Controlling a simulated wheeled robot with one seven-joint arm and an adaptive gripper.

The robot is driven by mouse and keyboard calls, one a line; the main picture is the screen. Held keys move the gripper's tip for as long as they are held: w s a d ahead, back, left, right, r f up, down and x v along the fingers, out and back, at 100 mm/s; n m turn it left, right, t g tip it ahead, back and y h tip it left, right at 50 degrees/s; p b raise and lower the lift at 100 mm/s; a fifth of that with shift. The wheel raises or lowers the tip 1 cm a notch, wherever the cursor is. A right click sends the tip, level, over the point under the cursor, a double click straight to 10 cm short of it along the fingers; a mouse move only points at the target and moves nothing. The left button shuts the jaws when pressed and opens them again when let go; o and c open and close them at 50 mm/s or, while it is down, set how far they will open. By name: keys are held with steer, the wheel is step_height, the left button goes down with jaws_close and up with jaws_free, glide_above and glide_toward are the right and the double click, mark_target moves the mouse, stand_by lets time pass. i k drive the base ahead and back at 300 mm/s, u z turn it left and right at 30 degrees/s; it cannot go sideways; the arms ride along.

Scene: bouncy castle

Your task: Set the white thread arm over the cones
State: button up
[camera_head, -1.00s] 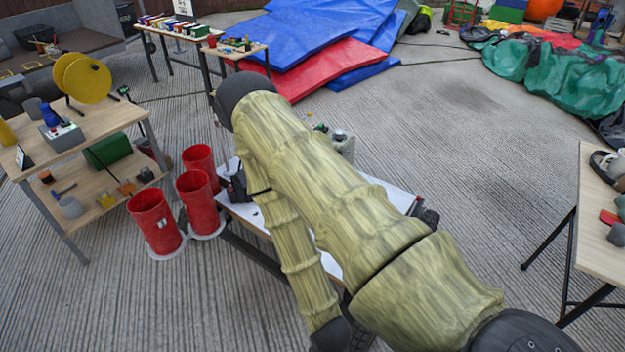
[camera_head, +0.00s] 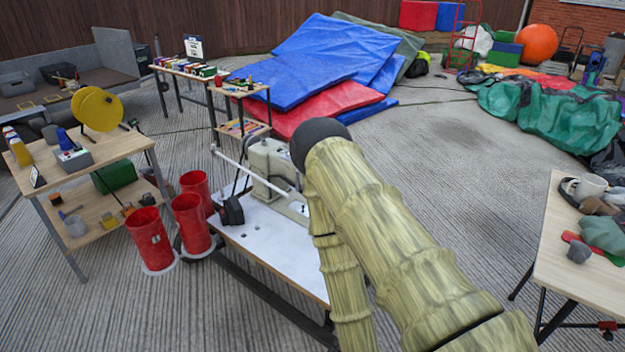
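A thin white rod (camera_head: 250,170), which looks like the thread arm, slants from upper left down to the right in front of a beige-grey sewing machine (camera_head: 270,165). Its left end is free in the air, with a thin white upright beneath it. Several red open-topped cylinders, which may be the cones, stand left of the machine table: one at the back (camera_head: 196,184), one in the middle (camera_head: 191,222) and one in front (camera_head: 150,240). The rod's left end appears above and right of them. My gripper is not visible; my sleeved arm covers the table's right part.
The white-topped machine table (camera_head: 265,240) carries a black box-like part (camera_head: 232,211) at its left edge. A wooden shelf table (camera_head: 110,150) stands left, another table (camera_head: 560,240) right. Blue and red mats (camera_head: 310,60) lie behind. Open ground lies behind my arm.

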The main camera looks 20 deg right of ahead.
mark_target(214, 151)
steer(key=z, duration=0.4)
steer(key=i, duration=1.2)
steer(key=u, duration=0.7)
